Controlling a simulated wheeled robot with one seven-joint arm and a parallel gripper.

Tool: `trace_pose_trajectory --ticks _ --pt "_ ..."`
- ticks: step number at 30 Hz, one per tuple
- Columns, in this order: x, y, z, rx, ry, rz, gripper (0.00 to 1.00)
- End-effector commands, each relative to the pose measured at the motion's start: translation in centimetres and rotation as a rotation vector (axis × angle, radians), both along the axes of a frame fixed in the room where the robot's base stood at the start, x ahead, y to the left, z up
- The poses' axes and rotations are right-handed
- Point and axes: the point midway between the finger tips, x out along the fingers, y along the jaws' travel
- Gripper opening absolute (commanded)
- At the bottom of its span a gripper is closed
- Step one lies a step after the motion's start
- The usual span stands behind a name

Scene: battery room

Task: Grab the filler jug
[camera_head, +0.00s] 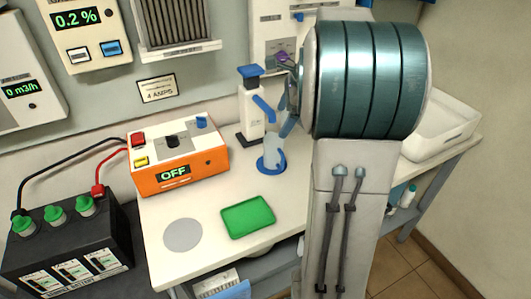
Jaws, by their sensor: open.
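A small pale, translucent vessel (272,150), which looks like the filler jug, stands on the bench with blue around its foot. It is just in front of and to the right of a white dispenser (251,108) with a blue top and blue lever. My gripper (287,118) is open, above and slightly right of the vessel, with its blue fingertip part pointing down toward it. It appears apart from the vessel and holds nothing that I can see. My large teal arm joint and grey link hide the rest of the gripper and the bench to the right.
An orange-and-white charger (178,158) reading OFF stands left, wired to a black battery (65,250). A green tray (248,217) and grey disc (183,235) lie on the bench (205,210) in front. A white basin (440,125) is at right. Meters hang on the wall.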

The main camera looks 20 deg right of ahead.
Motion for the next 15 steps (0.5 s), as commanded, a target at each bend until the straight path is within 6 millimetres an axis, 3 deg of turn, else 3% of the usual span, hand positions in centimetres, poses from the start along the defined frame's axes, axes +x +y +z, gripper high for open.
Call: trace_pose_trajectory --ticks 1,6,11,15 --pt "0.8 -1.2 -1.2 0.024 0.019 -0.071 0.86" --pt "2.1 -3.3 -2.2 0.080 0.055 -0.224 0.86" --pt "2.8 -3.2 -3.8 0.094 0.065 -0.257 0.86" --pt "3.5 -2.4 -6.4 0.093 0.066 -0.256 0.86"
